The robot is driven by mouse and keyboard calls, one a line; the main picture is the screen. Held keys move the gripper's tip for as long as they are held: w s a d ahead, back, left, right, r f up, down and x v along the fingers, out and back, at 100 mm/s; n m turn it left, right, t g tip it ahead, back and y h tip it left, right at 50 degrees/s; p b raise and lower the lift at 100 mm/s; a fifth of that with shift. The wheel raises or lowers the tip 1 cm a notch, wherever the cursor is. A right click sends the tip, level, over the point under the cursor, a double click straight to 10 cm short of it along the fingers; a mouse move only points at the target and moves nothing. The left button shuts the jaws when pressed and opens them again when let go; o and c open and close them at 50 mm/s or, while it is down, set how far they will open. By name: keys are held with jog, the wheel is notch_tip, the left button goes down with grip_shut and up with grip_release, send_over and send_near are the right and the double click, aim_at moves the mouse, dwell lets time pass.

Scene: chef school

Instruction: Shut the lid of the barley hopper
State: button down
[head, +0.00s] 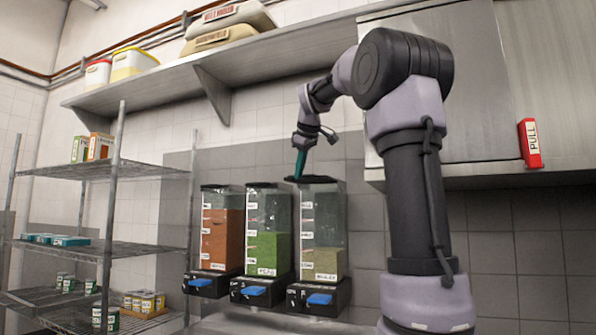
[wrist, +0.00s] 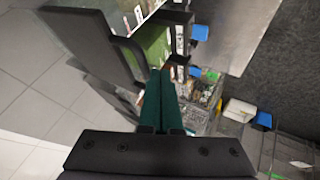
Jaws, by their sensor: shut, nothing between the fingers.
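The barley hopper (head: 322,235) is the rightmost of three clear dispensers in the head view, part filled with pale yellow-green grain. Its black lid (head: 322,180) lies across the top; whether it is fully down I cannot tell. My gripper (head: 299,172) has its green fingers shut and empty, pointing down at the left part of the lid. Contact is unclear. In the wrist view the shut fingers (wrist: 161,100) are beside a dark panel (wrist: 85,45), which looks like a lid, with its hopper partly hidden.
The green-filled hopper (head: 267,245) and orange-filled hopper (head: 221,240) stand to the left. Above is a wall shelf (head: 240,65) with sacks and tubs. A wire rack (head: 110,170) stands at left. A cabinet with a red PULL box (head: 531,143) is at right.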

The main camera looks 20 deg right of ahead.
aim_at(310, 180)
jog(key=w+d, duration=0.8)
jog(key=shift+w+d, duration=0.25)
jog(key=shift+d, duration=0.05)
jog(key=shift+w+d, duration=0.15)
jog(key=shift+d, duration=0.1)
jog(key=shift+r, duration=0.1)
jog(key=shift+a, duration=0.1)
